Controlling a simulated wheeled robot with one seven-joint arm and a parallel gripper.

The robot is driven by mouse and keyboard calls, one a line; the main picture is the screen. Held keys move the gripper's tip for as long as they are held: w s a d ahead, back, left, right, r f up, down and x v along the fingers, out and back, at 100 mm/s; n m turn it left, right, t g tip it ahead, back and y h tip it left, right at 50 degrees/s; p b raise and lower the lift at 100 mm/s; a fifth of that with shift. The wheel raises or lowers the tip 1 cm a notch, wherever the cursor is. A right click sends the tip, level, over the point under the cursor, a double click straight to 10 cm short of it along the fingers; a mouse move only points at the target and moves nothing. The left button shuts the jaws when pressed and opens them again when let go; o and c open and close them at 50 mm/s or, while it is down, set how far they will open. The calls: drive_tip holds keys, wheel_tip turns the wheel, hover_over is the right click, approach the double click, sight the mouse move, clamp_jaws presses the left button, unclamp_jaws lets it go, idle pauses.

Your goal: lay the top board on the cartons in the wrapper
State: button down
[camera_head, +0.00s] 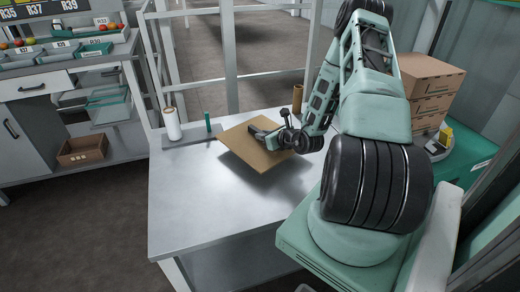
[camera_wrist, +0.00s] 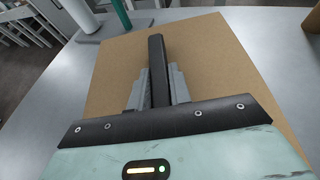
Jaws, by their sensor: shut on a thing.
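The top board (camera_head: 245,155) is a flat tan square sheet above the grey metal table, with a shadow on the tabletop. My gripper (camera_head: 270,135) is shut on it. In the wrist view, the board (camera_wrist: 215,55) spreads out under the gripper (camera_wrist: 158,88), whose grey fingers close on both sides of a dark bar over the board. Whether the bar is fixed to the board is hard to tell.
The metal table (camera_head: 185,215) is mostly bare. A white roll (camera_head: 172,123), a green post (camera_head: 208,122) and a brown roll (camera_head: 297,98) stand along its back. A yellow-topped device (camera_head: 441,141) sits beside the cartons. A shelf with trays is at the left.

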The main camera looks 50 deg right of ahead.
drive_tip(key=shift+f, duration=2.65)
drive_tip(key=shift+f+b, duration=0.15)
drive_tip(key=shift+b, duration=0.2)
drive_tip(key=c, duration=1.3)
unclamp_jaws()
